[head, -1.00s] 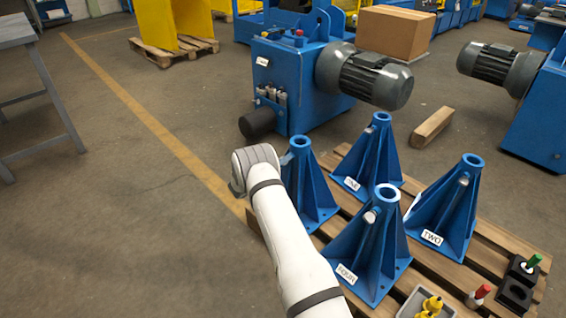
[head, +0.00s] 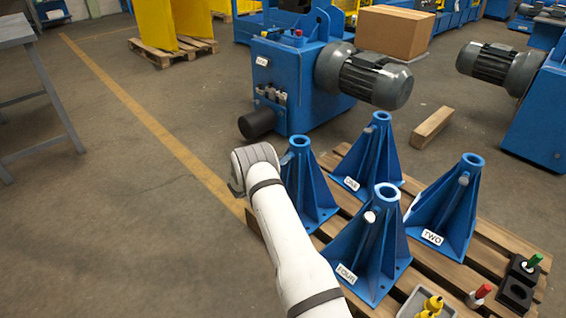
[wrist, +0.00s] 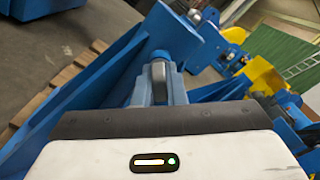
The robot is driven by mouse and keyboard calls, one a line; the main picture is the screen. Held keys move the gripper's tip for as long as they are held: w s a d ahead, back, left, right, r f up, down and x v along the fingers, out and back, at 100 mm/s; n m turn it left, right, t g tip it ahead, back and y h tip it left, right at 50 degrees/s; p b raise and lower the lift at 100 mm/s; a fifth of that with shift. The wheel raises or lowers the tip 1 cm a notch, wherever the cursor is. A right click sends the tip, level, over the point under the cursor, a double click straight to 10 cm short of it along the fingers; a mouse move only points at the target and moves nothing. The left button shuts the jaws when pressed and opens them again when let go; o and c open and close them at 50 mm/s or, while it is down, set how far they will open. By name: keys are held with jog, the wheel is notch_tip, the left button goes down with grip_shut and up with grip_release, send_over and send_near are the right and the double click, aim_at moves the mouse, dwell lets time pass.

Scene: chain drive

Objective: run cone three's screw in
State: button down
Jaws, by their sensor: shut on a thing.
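Cone three is the blue ribbed cone (head: 315,190) at the back left of the pallet, partly behind my arm; its label is hidden. In the wrist view its blue body (wrist: 95,85) slants across the left, with the tube top near the centre. My gripper (wrist: 158,78) is shut on the grey screw (wrist: 158,70) at the side of that tube. Little of the screw shows, and I cannot tell how deep it sits. In the head view my wrist is left of cone three, and the jaws are hidden.
Cones one (head: 370,160), two (head: 448,210) and four (head: 370,245) stand close by on the wooden pallet (head: 490,240). A grey tray (head: 407,304) with yellow pieces lies at the front. A blue motor unit (head: 290,85) stands behind.

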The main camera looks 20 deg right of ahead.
jog(key=m+b, duration=0.2)
jog(key=m, duration=0.1)
jog(key=shift+f, duration=0.2)
jog(key=m+b, duration=0.2)
jog(key=m, duration=0.2)
jog(key=shift+a+m+b, duration=0.1)
jog(key=shift+m+b, duration=0.2)
jog(key=shift+m, duration=0.1)
jog(key=m+b, duration=0.2)
jog(key=m, duration=0.1)
jog(key=shift+m, duration=0.3)
jog(key=m+b, duration=0.3)
jog(key=shift+w+m, duration=0.1)
jog(key=shift+m, duration=0.2)
jog(key=m+b, duration=0.2)
jog(key=m, duration=0.3)
jog(key=shift+b, duration=0.35)
jog(key=m, duration=0.6)
jog(key=shift+a+r, duration=0.1)
jog(key=shift+m, duration=0.4)
jog(key=c, duration=1.5)
grip_release()
